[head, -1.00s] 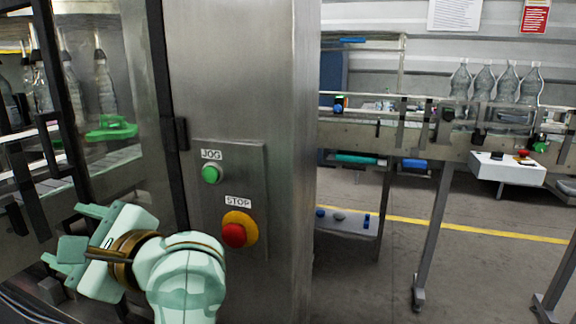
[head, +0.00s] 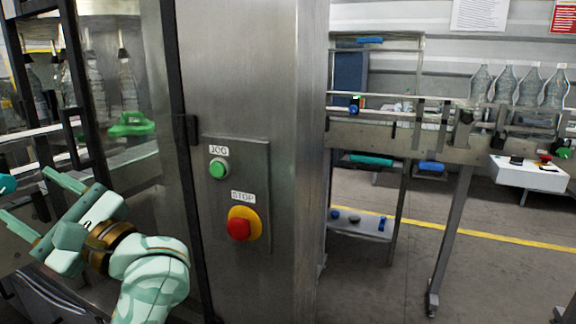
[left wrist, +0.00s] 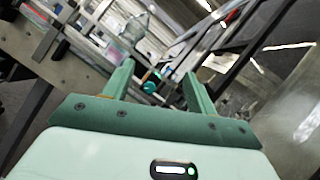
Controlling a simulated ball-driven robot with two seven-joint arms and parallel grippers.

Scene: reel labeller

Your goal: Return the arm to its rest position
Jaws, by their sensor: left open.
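My left gripper (head: 27,193), pale green, is at the lower left of the head view, in front of the labeller's framed opening. Its two fingers point left and stand apart with nothing between them. In the left wrist view the open fingers (left wrist: 159,69) also show empty, with a small teal round part (left wrist: 148,87) seen beyond them. My right gripper is in neither view.
A steel column (head: 262,100) carries a green JOG button (head: 218,168) and a red STOP button (head: 239,229), right of my left arm. A conveyor (head: 400,138) with clear bottles (head: 480,84) stands at the right. Open floor (head: 385,275) lies below it.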

